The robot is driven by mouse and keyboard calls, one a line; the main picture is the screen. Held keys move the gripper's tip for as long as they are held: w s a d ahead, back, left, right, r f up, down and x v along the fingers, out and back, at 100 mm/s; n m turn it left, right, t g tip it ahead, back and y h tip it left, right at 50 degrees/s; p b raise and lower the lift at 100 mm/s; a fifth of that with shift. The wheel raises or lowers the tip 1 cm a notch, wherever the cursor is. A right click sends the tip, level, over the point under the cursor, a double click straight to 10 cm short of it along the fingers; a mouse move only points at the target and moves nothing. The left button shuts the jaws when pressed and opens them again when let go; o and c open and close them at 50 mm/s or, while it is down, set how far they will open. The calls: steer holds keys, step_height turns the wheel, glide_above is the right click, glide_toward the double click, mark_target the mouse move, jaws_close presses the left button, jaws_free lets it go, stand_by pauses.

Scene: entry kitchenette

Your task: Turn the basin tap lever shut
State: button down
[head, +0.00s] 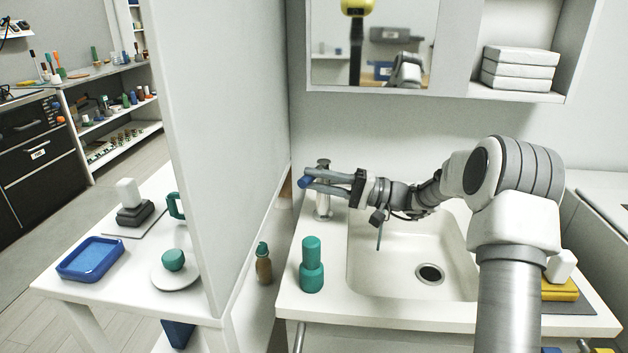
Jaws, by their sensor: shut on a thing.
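The basin tap (323,204) is a grey metal column standing on the back left corner of the white basin (360,285). A blue piece (304,182), which looks like the tip of the tap lever, shows at the left of the tap. My gripper (309,179) reaches in from the right, with its fingers level and shut on this blue piece. The fingers cross in front of the tap and hide its middle and most of the lever.
A teal bottle (312,268) stands on the basin's front left rim. A tall white partition (235,130) rises close on the left, with a small brown bottle (264,266) beside it. A yellow block (560,290) lies on the right. The bowl around the drain (429,274) is clear.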

stand_by(0.3)
steer(key=c, duration=0.7)
jaws_free()
steer(key=p+v, duration=0.3)
steer(key=v, duration=1.4)
steer(key=shift+d+f, duration=0.15)
steer(key=shift+d, duration=0.05)
